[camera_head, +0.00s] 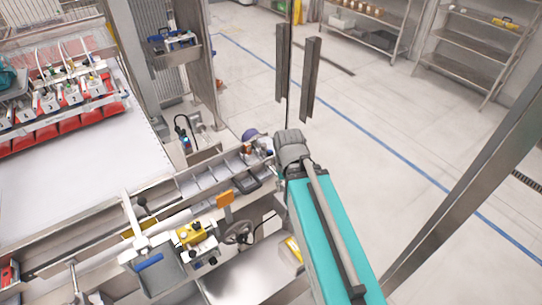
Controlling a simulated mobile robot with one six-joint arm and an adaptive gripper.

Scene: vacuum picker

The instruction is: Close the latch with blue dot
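No latch with a blue dot can be made out for certain. Small blue spots show on a small white part (212,260) beside the yellow-and-white unit at the front and on a dark device (186,145) near the machine's corner. A row of white numbered units (50,103) with red parts stands on the machine at the left; any dots there are too small to tell. My teal arm reaches up from the bottom right to a grey joint near the machine's right corner. My gripper cannot be seen.
The machine's white bed (85,170) fills the left. A metal rail with compartments (205,180), a handwheel (238,232) and a grey tray (160,275) line its front. Upright metal bars (311,78) stand behind my arm. Open floor (400,125) lies right, with shelves (470,50) beyond.

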